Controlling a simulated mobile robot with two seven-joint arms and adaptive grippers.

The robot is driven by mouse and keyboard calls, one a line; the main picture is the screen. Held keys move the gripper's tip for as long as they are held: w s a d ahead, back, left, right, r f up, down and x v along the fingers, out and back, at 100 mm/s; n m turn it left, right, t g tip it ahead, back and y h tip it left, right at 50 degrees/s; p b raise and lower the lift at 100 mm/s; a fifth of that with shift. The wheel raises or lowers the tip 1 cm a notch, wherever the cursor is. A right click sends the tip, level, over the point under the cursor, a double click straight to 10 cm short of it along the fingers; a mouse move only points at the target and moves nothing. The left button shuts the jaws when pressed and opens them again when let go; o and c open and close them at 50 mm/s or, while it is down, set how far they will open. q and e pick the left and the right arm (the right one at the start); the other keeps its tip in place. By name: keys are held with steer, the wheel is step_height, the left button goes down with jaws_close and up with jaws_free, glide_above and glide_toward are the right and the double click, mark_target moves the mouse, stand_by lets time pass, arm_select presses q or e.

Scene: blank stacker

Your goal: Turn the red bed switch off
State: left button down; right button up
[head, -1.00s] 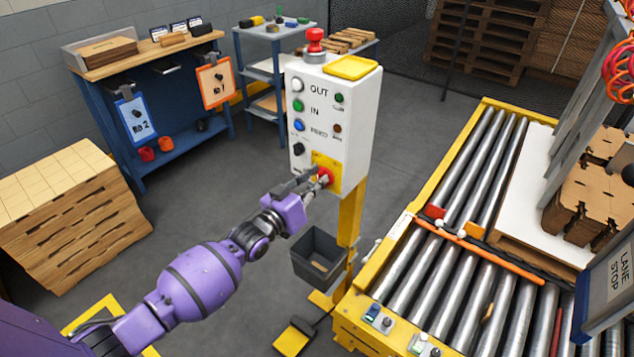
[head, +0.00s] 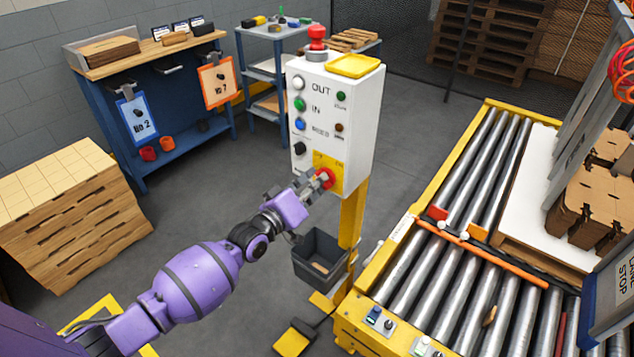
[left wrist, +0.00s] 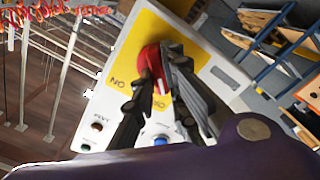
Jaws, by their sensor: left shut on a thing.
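The red bed switch (head: 325,178) is a red knob on a yellow plate (head: 337,184) low on the front of the white control box (head: 354,110). My left gripper (head: 318,183) is at the knob, with its fingers shut on it. In the left wrist view the fingers (left wrist: 163,88) close around the red knob (left wrist: 151,66), and the yellow plate with "ON" lettering (left wrist: 135,60) shows behind. The fingers hide part of the knob and plate. My right gripper is not in view.
The box carries several buttons, a black knob (head: 300,149) and a red mushroom button (head: 317,38) on top. A yellow post (head: 351,215) holds it up. A dark bin (head: 312,255) hangs below. The roller conveyor (head: 450,250) is at right.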

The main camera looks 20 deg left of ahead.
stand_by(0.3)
arm_select(q)
steer(key=c, duration=1.8)
jaws_free()
steer(key=shift+o, duration=0.2)
steer(key=shift+s, duration=0.1)
steer(key=v, duration=1.2)
